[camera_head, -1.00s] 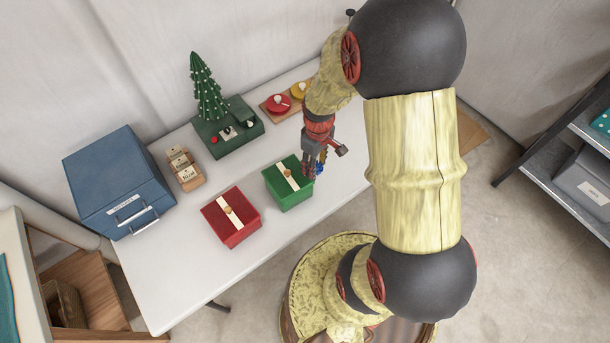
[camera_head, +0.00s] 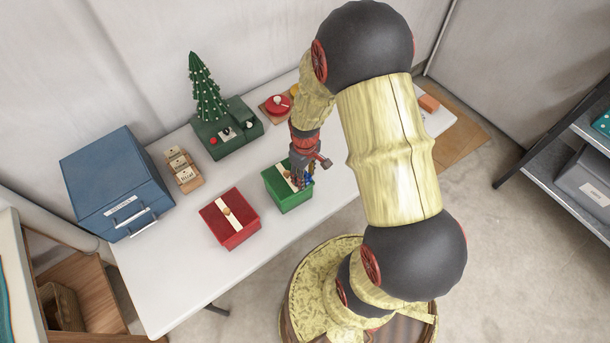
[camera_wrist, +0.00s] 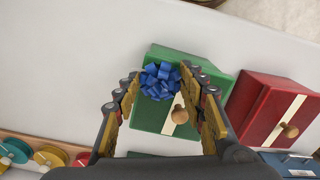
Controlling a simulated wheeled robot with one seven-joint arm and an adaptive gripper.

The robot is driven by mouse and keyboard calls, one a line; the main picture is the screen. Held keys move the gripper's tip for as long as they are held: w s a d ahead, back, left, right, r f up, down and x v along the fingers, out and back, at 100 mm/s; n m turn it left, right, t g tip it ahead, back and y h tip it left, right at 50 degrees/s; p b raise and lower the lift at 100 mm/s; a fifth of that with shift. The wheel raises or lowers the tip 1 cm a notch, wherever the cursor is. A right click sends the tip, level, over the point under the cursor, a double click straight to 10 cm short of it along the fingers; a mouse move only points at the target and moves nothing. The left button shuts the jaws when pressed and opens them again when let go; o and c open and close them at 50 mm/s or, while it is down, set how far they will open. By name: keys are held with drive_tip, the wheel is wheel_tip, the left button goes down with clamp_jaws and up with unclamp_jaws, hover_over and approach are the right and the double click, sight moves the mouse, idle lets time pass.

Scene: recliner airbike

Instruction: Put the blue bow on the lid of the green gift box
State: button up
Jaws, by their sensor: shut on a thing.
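The blue bow (camera_wrist: 160,80) is held between the tips of my gripper (camera_wrist: 160,82) in the wrist view. In the head view a little of the bow (camera_head: 308,180) shows at the tips of my gripper (camera_head: 301,182), partly hidden by the fingers. The green gift box (camera_head: 291,203) stands on the table with a cream band and a round wooden knob on its lid. In the wrist view the bow overlaps the lid of the green box (camera_wrist: 150,115), beside the knob. I cannot tell whether the bow touches the lid.
A red gift box (camera_head: 233,232) stands just left of the green one. A blue drawer cabinet (camera_head: 118,190), a small card holder (camera_head: 185,174) and a green base with a small tree (camera_head: 208,92) stand further back. The white table's (camera_head: 185,285) front is clear.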

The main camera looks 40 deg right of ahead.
drive_tip(key=o, duration=0.7)
drive_tip(key=shift+f, duration=0.15)
drive_tip(key=shift+o, duration=0.2)
wheel_tip(320, 180, up, 12)
drive_tip(key=p, duration=0.2)
wheel_tip(320, 180, up, 7)
drive_tip(key=t, duration=0.1)
hover_over(305, 176)
drive_tip(key=a, duration=0.2)
drive_tip(key=s+a+r+m+t, duration=0.1)
drive_tip(key=s+a+r, duration=0.4)
drive_tip(key=r, duration=0.5)
drive_tip(key=s+a+r+m+t, duration=0.2)
drive_tip(key=s+a+r, duration=0.3)
drive_tip(key=r, duration=0.5)
drive_tip(key=shift+s+t, duration=0.8)
drive_tip(key=shift+s, duration=0.05)
drive_tip(key=shift+r, duration=0.1)
